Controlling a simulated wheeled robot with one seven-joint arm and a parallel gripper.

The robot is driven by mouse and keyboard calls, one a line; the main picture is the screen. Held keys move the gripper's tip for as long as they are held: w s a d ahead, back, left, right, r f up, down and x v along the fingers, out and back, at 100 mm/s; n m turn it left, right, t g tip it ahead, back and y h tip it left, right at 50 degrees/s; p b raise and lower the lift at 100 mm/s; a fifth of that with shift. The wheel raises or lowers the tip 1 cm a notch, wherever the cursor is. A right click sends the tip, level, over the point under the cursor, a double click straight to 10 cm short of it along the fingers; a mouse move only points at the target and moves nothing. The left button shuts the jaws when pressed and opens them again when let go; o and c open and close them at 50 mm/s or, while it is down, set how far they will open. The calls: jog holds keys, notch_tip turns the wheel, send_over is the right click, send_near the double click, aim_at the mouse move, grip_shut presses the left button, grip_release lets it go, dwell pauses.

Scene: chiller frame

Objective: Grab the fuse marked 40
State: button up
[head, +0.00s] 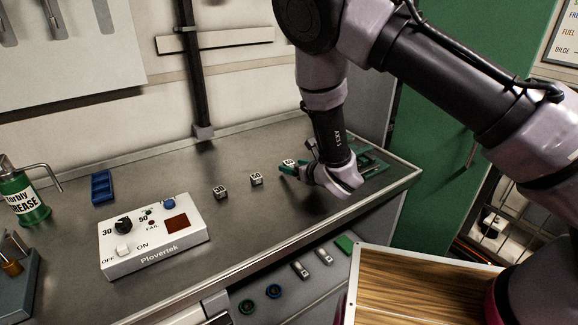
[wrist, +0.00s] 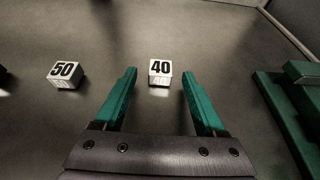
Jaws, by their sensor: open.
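The fuse marked 40 (wrist: 160,73) is a small white cube with a black number on its top. In the wrist view it sits on the grey counter just beyond the fingertips, between the lines of the two green fingers. My gripper (wrist: 160,75) is open, low over the counter, with nothing held. In the head view the gripper (head: 290,169) is at the right part of the counter, and the fuse marked 40 (head: 289,162) shows small at its fingertips, its number hard to read.
The fuse marked 50 (wrist: 67,74) stands to the left; it also shows in the head view (head: 256,179). Another white fuse (head: 220,192) is further left. A green fixture (wrist: 300,90) lies to the right. A white Plovertek tester (head: 152,237) and a blue block (head: 102,186) are at the left.

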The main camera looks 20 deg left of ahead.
jog(key=shift+w+a+f, duration=0.1)
jog(key=shift+w+a, duration=0.05)
grip_shut()
